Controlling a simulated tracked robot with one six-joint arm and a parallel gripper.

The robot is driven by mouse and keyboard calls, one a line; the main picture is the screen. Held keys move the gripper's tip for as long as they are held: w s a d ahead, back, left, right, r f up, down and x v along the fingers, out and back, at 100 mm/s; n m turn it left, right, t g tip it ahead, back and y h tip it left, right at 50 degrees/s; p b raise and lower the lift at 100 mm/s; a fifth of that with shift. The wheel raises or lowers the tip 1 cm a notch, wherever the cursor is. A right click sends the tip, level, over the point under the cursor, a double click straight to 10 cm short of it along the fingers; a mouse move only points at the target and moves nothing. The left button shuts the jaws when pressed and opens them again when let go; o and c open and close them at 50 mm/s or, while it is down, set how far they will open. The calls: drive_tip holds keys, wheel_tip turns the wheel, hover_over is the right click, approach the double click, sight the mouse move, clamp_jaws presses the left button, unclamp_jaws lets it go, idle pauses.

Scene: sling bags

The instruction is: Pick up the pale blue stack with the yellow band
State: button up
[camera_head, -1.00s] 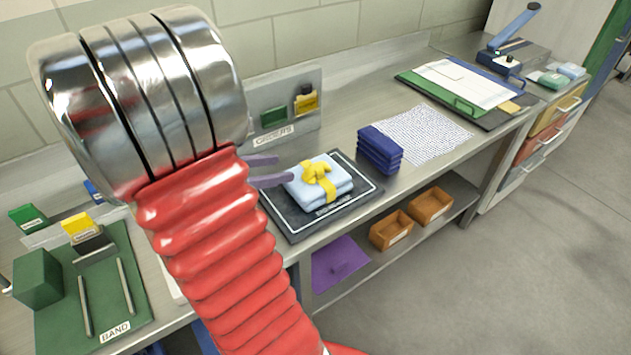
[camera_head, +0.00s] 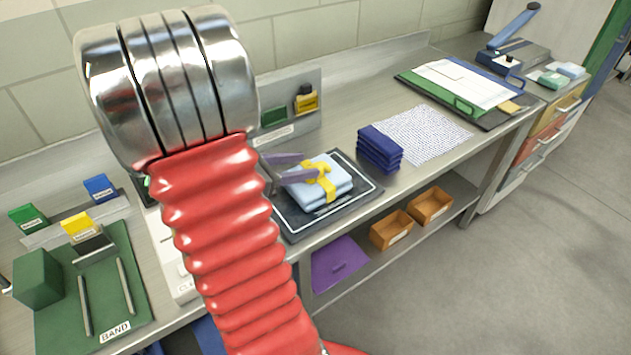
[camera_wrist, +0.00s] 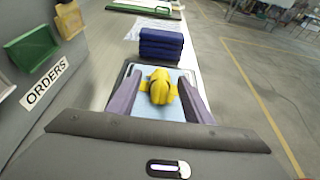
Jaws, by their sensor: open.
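The pale blue stack (camera_head: 306,193) with its yellow band (camera_head: 321,179) lies on a dark mat with a white outline (camera_head: 291,222) on the bench. The band is tied in a bulky knot on top. My gripper (camera_head: 304,167) is open, its purple fingers reaching in over the stack from the left. In the wrist view, the fingers of my gripper (camera_wrist: 158,100) stand on either side of the yellow knot (camera_wrist: 158,86), with the pale blue cloth (camera_wrist: 155,129) between them. I cannot tell whether the fingers touch the stack.
A dark blue stack (camera_head: 380,150) sits just beyond the mat, also in the wrist view (camera_wrist: 161,44). A patterned white sheet (camera_head: 428,134) lies behind it. An upright grey panel (camera_head: 318,112) with green and yellow holders stands along the wall. Orange bins (camera_head: 430,206) sit on the lower shelf.

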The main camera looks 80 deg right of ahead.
sight(313, 166)
drive_tip(key=shift+s, duration=0.1)
drive_tip(key=shift+f+x, duration=0.1)
drive_tip(key=shift+x, duration=1.15)
drive_tip(key=shift+f+x, duration=0.15)
drive_tip(key=shift+x, duration=1.15)
drive_tip(key=shift+a, duration=0.15)
clamp_jaws()
